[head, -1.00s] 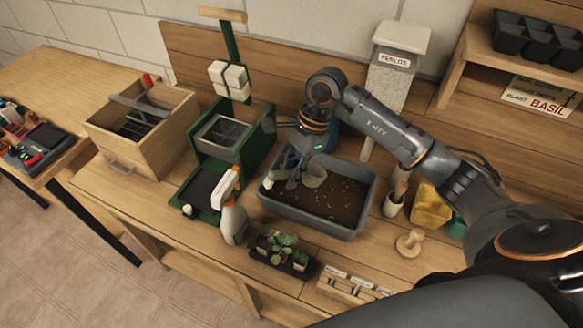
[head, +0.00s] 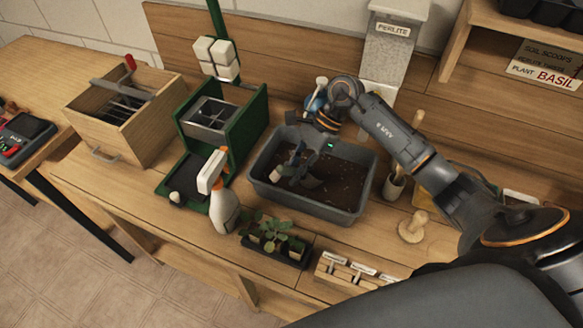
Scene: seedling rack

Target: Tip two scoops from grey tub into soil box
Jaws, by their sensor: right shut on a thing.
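The grey tub (head: 322,211) stands in the middle of the bench, with dark soil inside and pale specks in it. My right gripper (head: 297,178) is low over the left part of the tub. It is shut on a scoop, whose pale handle end (head: 277,173) shows at its left; the bowl is mostly hidden by the fingers or the soil. A green press stand (head: 240,118) left of the tub holds an open metal-walled box (head: 209,118). I cannot tell whether that is the soil box. My left gripper is not in view.
A wooden box (head: 140,128) is at the left. The perlite dispenser (head: 391,55) stands behind, and a wooden tamper (head: 412,227) is at the right.

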